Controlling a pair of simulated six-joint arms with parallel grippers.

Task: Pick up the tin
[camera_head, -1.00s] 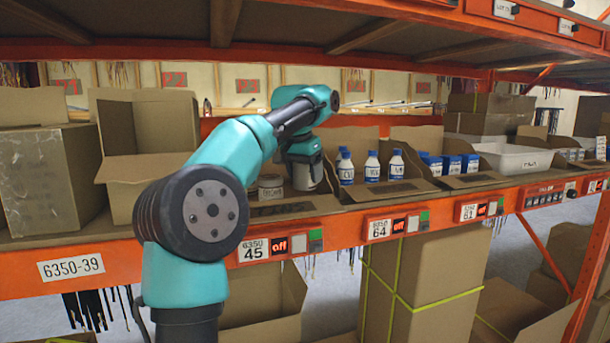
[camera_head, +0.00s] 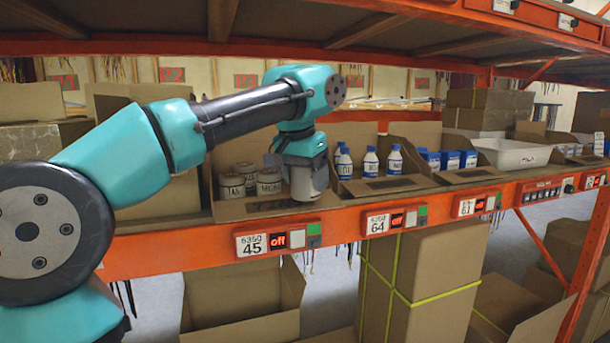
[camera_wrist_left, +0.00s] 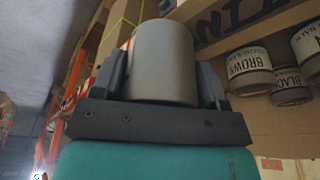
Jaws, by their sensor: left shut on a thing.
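My left gripper (camera_head: 304,170) is shut on a plain grey tin (camera_head: 308,184). It holds the tin near the right front corner of the open cardboard bin (camera_head: 258,206) above the label 45. In the left wrist view the tin (camera_wrist_left: 163,62) sits between the two dark fingers (camera_wrist_left: 162,80), with no lettering on the side I see. Several other labelled tins stand in the bin, such as one tin (camera_head: 232,186) at its left front. In the left wrist view one tin (camera_wrist_left: 250,70) reads BROWN and another (camera_wrist_left: 290,85) reads BLACK. My right gripper is not in view.
The bin to the right holds white bottles (camera_head: 370,163) with blue caps, close to the gripper. The orange shelf beam (camera_head: 345,224) runs along the front. An upper shelf (camera_head: 300,32) hangs above.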

